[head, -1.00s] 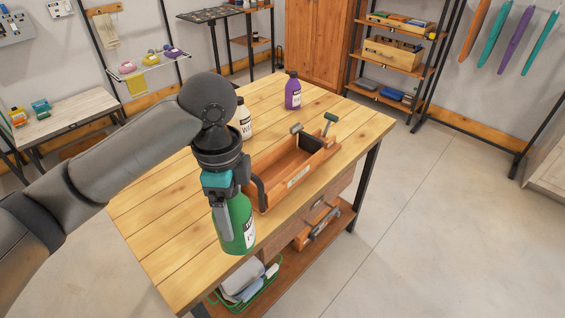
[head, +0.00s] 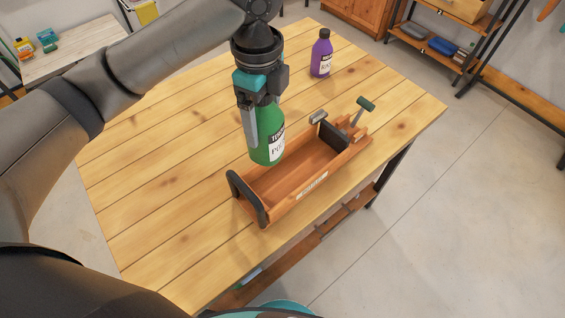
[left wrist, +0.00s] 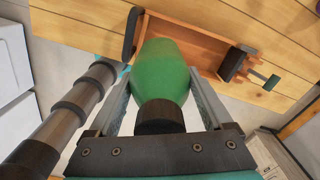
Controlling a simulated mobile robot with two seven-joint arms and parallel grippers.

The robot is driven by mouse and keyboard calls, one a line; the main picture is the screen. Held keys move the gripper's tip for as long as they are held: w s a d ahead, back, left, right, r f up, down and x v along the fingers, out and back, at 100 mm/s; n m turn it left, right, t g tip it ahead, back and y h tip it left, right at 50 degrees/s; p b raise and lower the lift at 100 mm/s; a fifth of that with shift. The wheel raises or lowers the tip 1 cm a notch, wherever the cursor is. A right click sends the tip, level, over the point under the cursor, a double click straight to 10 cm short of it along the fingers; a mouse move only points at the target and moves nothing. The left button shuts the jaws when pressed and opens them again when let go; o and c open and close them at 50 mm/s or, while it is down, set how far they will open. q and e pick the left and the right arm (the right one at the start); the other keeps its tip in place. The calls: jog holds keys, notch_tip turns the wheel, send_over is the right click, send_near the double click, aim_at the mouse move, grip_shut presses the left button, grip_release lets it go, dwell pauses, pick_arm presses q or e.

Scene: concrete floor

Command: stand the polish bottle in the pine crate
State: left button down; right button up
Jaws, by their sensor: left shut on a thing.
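My left gripper (head: 260,112) is shut on a green bottle (head: 268,142) with a white, partly readable label and holds it nearly upright. In the left wrist view the green bottle (left wrist: 162,72) sits between the two fingers. The pine crate (head: 287,203) is a long, open, reddish-brown wooden box with dark end handles, standing on the table. In the head view the bottle's base overlaps the crate's back edge, left of its middle; its exact height over the crate is unclear. The crate (left wrist: 205,42) shows beyond the bottle in the left wrist view. My right gripper is not in view.
A purple bottle (head: 321,54) stands on the wooden table (head: 165,190) behind the crate. A green-handled tool (head: 362,112) and a small grey-topped piece (head: 318,117) rise at the crate's right end. The crate's floor looks clear left of them. The table's left side is free.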

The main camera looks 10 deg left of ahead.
aim_at(263, 139)
pick_arm(q)
jog(key=f, duration=0.5)
jog(key=shift+s, duration=0.3)
notch_tip(263, 139, down, 13)
jog(key=b, duration=0.2)
jog(key=shift+w, duration=0.2)
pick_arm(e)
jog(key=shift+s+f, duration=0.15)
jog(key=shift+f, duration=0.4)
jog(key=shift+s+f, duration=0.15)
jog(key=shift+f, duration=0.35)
pick_arm(q)
jog(key=shift+f, duration=0.2)
grip_release()
jog(key=shift+s, duration=0.1)
jog(key=shift+r, duration=0.1)
notch_tip(263, 139, up, 12)
jog(key=shift+r+p, duration=0.1)
jog(key=shift+p, duration=0.55)
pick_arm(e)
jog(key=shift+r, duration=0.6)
